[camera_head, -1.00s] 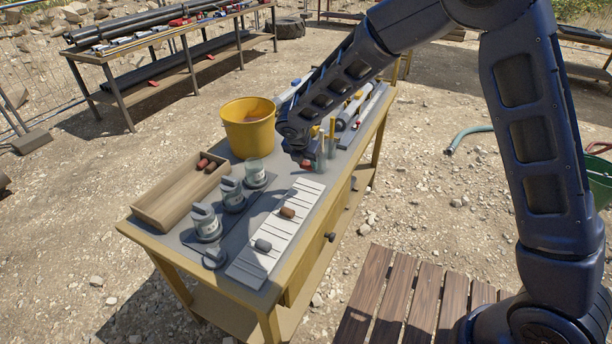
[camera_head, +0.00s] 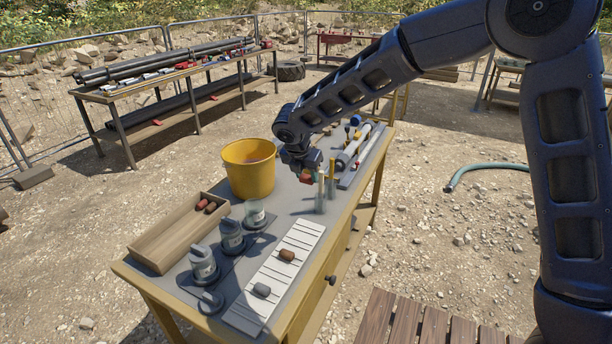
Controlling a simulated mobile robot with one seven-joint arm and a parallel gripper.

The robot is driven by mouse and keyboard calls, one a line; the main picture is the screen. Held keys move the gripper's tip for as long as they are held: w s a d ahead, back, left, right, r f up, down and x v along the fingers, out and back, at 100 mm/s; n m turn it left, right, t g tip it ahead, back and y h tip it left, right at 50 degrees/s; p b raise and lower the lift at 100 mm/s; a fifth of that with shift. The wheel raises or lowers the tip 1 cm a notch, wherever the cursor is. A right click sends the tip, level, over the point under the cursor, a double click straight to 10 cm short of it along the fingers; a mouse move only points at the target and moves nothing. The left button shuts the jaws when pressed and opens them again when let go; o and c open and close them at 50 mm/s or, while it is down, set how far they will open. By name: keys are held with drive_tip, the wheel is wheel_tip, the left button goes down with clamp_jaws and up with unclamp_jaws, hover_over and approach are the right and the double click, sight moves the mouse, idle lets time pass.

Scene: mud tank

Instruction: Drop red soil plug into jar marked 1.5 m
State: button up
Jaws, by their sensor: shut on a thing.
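My gripper (camera_head: 304,172) is above the far part of the workbench, right of the yellow bucket. It is shut on a small red soil plug (camera_head: 306,178), which is clear of the bench and partly hidden by the gripper. Three glass jars stand in a row left of the white marked board: a near jar (camera_head: 203,264), a middle jar (camera_head: 232,237) and a far jar (camera_head: 255,215). The near and middle jars have grey lids on top; the far jar looks open. Their labels are too small to read, so I cannot tell which is marked 1.5 m.
The white board (camera_head: 268,268) bears a brown plug (camera_head: 287,255) and a grey plug (camera_head: 262,290). A wooden tray (camera_head: 165,250) holds dark red pieces. The yellow bucket (camera_head: 249,172) and upright tubes (camera_head: 321,192) stand near my gripper. A grey lid (camera_head: 211,303) lies at the near end.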

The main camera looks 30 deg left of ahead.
drive_tip(key=s+a+f, duration=0.1)
drive_tip(key=s+a, duration=0.1)
drive_tip(key=a, duration=0.6)
drive_tip(key=s+a, duration=0.3)
drive_tip(key=a, duration=0.6)
wheel_tip(320, 180, down, 6)
drive_tip(key=shift+w+d+f, duration=0.15)
drive_tip(key=shift+w, duration=0.1)
drive_tip(key=o, duration=1.1)
drive_tip(key=shift+c, duration=0.2)
drive_tip(key=v, duration=1)
drive_tip(key=shift+s+r, duration=0.25)
drive_tip(key=shift+r, duration=0.1)
